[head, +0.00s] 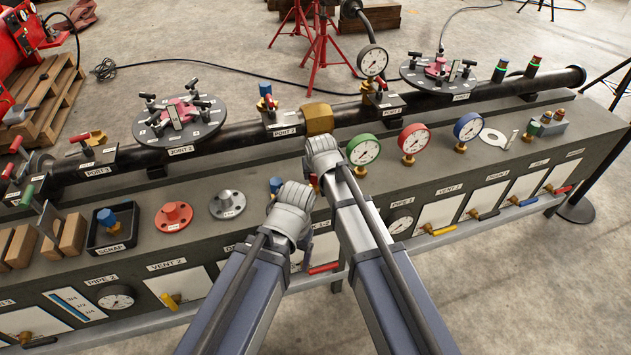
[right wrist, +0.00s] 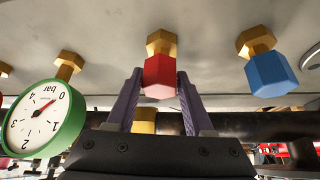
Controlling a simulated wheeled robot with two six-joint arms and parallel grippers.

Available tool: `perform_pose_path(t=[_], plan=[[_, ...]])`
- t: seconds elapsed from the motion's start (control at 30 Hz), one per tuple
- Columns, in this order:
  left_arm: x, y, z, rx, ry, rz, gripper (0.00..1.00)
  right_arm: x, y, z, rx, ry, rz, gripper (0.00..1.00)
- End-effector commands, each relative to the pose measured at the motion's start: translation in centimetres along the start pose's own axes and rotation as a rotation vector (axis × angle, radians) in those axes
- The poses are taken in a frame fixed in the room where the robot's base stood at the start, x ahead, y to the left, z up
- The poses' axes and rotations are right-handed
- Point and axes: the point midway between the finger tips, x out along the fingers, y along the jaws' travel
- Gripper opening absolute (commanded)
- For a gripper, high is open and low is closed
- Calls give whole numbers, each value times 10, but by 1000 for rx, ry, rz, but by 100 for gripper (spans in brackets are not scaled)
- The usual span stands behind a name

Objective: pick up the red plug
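The red plug (right wrist: 160,77) is a red hexagonal head on a brass nut, standing on the bench top in the right wrist view. In the head view only a sliver of red (head: 314,181) shows beside my right gripper (head: 322,165). The two purple fingers of my right gripper (right wrist: 160,88) stand on either side of the red head, very close to it; they look open, though contact is hard to judge.
A blue plug (right wrist: 268,70) stands beside the red one; it shows left of it in the head view (head: 275,185). A green gauge (head: 363,150) is right of my right gripper. A black pipe (head: 240,137) with a brass fitting (head: 318,119) runs behind. A scrap tray (head: 112,232) lies left.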

Motion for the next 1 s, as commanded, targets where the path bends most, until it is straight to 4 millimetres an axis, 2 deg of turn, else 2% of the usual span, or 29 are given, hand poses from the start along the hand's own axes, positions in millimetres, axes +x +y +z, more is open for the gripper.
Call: perform_pose_path(t=[0.07, 0.43, 1.0], plan=[[0, 0, 0, 0, 0, 0, 80, 0, 0, 0, 0, 0, 0, 42], [0, 0, 0, 0, 0, 0, 80, 0, 0, 0, 0, 0, 0, 1], [-6, -1, 0, 0, 0, 0, 80, -5, 0, -3, 0, 0, 0, 0]])
